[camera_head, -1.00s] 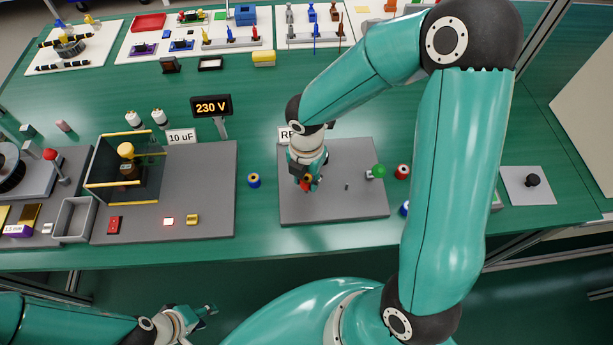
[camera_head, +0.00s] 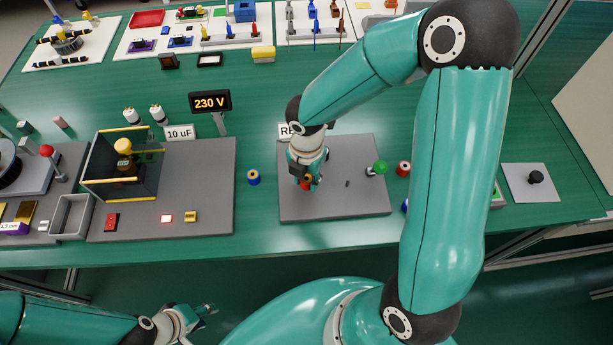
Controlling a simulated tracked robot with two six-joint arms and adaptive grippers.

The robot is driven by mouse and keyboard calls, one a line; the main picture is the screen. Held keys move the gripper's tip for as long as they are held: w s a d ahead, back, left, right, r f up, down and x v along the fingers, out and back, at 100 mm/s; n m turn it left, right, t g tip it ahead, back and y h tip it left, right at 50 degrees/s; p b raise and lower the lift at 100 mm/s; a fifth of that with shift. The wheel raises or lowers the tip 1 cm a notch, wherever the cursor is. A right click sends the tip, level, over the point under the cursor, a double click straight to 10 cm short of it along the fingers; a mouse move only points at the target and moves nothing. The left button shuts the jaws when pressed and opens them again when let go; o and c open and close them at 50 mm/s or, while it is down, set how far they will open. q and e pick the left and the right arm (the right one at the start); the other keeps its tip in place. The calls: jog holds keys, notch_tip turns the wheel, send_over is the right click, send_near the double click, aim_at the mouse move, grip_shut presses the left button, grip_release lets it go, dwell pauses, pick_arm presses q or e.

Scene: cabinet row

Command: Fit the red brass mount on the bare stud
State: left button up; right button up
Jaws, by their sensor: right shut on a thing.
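My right gripper (camera_head: 305,181) is over the left half of the grey plate (camera_head: 352,209), pointing down and shut on a small red piece with a brass-coloured part, the red brass mount (camera_head: 305,187). The gripper hides most of the mount, and I cannot tell whether it touches the plate. A small dark bare stud (camera_head: 347,184) stands on the plate to the right of the gripper. A mount with a green ball (camera_head: 379,167) is at the plate's right side. My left gripper (camera_head: 204,311) is low in front of the bench, away from these things; its finger opening is unclear.
A red spool (camera_head: 403,168) stands just right of the plate, and a blue and yellow spool (camera_head: 253,177) to its left. A display reading 230 V (camera_head: 210,102) stands behind left. My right arm covers the bench to the right of the plate.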

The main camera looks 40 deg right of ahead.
jog(key=shift+f+b, duration=0.75)
jog(key=shift+f, duration=0.25)
jog(key=o, duration=1.1)
jog(key=shift+o, duration=0.2)
jog(key=shift+r, duration=0.1)
notch_tip(320, 180, up, 12)
